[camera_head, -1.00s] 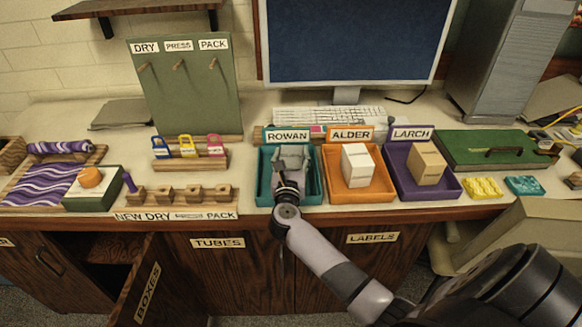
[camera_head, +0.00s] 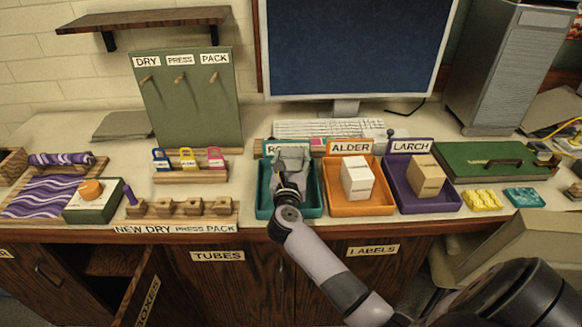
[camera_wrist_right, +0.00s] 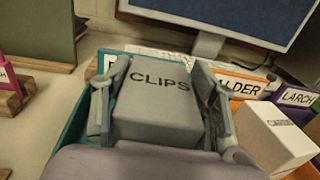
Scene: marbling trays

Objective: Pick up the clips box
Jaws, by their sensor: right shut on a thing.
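The clips box (camera_wrist_right: 158,112) is a grey block with CLIPS printed on its top. In the right wrist view it sits between the two fingers of my right gripper (camera_wrist_right: 160,95), which is shut on it. In the head view my right gripper (camera_head: 290,165) is over the teal tray (camera_head: 264,198) marked ROWAN, and the box is largely hidden behind the gripper and hard to make out. I cannot tell whether the box touches the tray floor. My left gripper is not in view.
To the right stand an orange ALDER tray (camera_head: 362,209) holding a white box (camera_head: 357,178) and a purple LARCH tray (camera_head: 432,204) holding a tan box (camera_head: 425,177). A keyboard (camera_head: 330,128) and monitor (camera_head: 355,50) are behind. A wooden peg rack (camera_head: 180,208) lies left.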

